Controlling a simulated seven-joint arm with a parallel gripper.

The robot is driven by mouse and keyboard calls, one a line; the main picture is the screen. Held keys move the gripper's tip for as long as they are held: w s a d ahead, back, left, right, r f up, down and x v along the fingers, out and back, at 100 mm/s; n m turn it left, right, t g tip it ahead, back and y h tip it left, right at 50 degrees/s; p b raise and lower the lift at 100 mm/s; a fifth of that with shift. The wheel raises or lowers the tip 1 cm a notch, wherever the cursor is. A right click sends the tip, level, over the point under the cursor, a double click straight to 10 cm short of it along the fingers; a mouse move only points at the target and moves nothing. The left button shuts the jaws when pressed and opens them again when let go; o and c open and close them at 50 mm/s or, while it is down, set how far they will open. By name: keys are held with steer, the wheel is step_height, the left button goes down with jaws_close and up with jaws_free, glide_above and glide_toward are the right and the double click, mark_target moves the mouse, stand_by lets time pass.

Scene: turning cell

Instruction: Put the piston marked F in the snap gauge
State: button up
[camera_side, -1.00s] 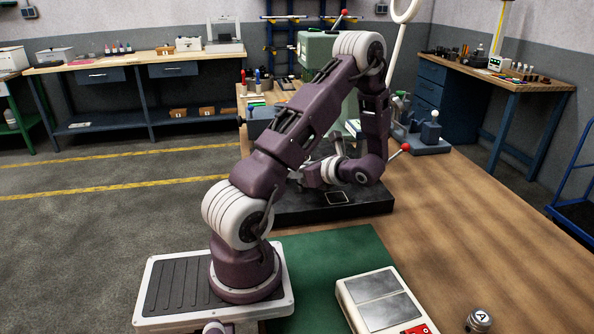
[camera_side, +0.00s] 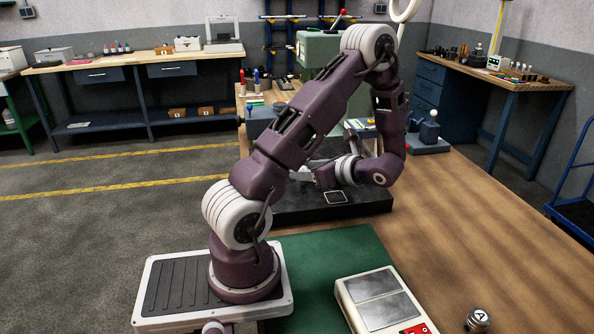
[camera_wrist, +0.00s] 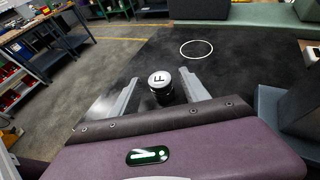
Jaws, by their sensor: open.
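The piston marked F (camera_wrist: 160,84) shows in the wrist view as a short cylinder with a pale lettered top and a dark side. It appears between the two light grey fingers of my gripper (camera_wrist: 160,98), which are spread apart with a gap on both sides. In the side view my gripper (camera_side: 302,174) is low over the black plate, and I cannot make out the F piston there. I cannot pick out the snap gauge for sure in either view.
The black plate (camera_side: 290,212) bears a white square outline; a white ring (camera_wrist: 197,49) shows in the wrist view. A piston marked A (camera_side: 478,319) stands at the front right, near a white box with grey panels (camera_side: 345,301). A blue-grey fixture (camera_side: 428,140) stands behind my arm.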

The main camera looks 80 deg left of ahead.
steer(key=v, duration=0.7)
steer(key=shift+s, duration=0.1)
steer(key=s+d+r+n+t+h, duration=0.2)
steer(key=d+r+n+t+h, duration=0.2)
steer(key=d, duration=0.6)
steer(key=s+d+r+n+t+h, duration=0.3)
steer(key=d+r+n+t+h, duration=0.1)
steer(key=d, duration=0.6)
steer(key=shift+s+d+r+n, duration=0.25)
steer(key=shift+r+n, duration=0.2)
steer(key=shift+n, duration=0.15)
steer(key=shift+o, duration=0.5)
steer(key=d+r+n+t+h, duration=0.2)
steer(key=d+r+t+h, duration=0.1)
steer(key=d, duration=0.4)
steer(key=shift+s+d+r+t, duration=0.15)
steer(key=shift+s+t, duration=0.35)
steer(key=shift+t, duration=0.4)
